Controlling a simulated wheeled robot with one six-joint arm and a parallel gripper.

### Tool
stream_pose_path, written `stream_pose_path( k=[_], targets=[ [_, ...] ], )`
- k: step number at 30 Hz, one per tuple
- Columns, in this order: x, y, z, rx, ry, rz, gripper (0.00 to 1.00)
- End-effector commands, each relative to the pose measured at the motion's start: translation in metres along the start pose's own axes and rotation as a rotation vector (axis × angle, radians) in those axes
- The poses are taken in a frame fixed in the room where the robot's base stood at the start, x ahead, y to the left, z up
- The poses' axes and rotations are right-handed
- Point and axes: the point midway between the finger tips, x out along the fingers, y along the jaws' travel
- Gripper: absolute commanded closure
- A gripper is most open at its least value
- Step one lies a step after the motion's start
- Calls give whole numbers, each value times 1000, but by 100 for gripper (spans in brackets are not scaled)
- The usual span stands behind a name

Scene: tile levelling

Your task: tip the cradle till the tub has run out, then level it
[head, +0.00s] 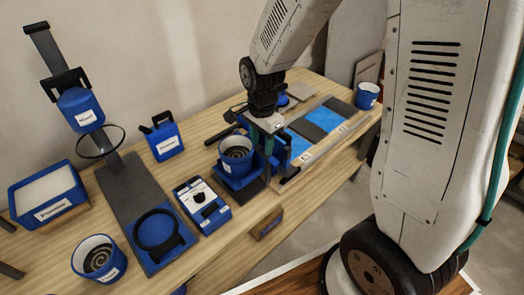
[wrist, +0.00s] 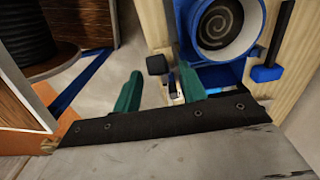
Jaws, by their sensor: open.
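The blue tub (head: 237,152) has a spiral inside and stands upright in the blue cradle (head: 238,182) near the table's front edge. In the wrist view the tub (wrist: 228,22) is at the top right, with part of the blue cradle (wrist: 222,76) below it. My gripper (head: 273,158) is just right of the tub in the head view. Its two green fingers (wrist: 160,72) are apart. A black knob (wrist: 156,64) shows between the fingertips, and I cannot tell whether they touch it. The cradle's far side is partly hidden.
Left of the cradle are a blue device with a dial (head: 202,203), a stand with a ring (head: 112,185), another blue tub (head: 99,260) and a blue tray (head: 45,200). Blue and dark tiles (head: 318,122) lie behind my gripper. A further blue tub (head: 367,94) stands at the far right.

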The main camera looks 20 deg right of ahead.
Motion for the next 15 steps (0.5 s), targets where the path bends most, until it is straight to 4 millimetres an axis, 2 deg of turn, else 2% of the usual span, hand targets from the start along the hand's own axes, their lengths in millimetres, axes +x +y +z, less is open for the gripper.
stream_pose_path(
  k=[3,6,15],
  targets=[
    [20,2,0,0,-1,5,58],
    [31,1,0,-1,-1,4,58],
    [40,1,0,-1,0,1,58]
  ],
)
